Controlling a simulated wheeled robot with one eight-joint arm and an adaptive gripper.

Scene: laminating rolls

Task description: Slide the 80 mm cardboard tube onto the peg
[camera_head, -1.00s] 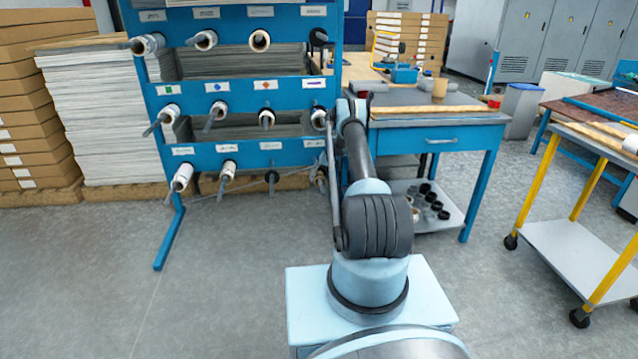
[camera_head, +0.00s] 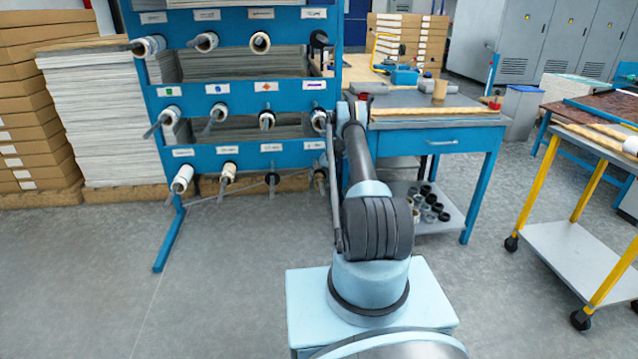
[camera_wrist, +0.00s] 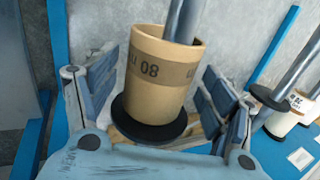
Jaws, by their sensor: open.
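The brown cardboard tube (camera_wrist: 150,75), printed with "80", shows in the middle of the wrist view. A grey peg (camera_wrist: 185,18) comes out of its open mouth, so the tube is around the peg. A black disc (camera_wrist: 148,130) lies at the tube's far end; I cannot tell whether they touch. My gripper (camera_wrist: 160,62) is open, with one finger on each side of the tube and visible gaps between. In the head view my arm hides the gripper, and I cannot make out this tube there for certain.
The blue rack (camera_head: 240,88) carries several other pegs, some with rolls. A workbench (camera_head: 430,122) stands to the right of my arm, with a tan cup-like piece (camera_head: 439,89) on top. A yellow-legged cart (camera_head: 570,245) is further right. The floor at left is clear.

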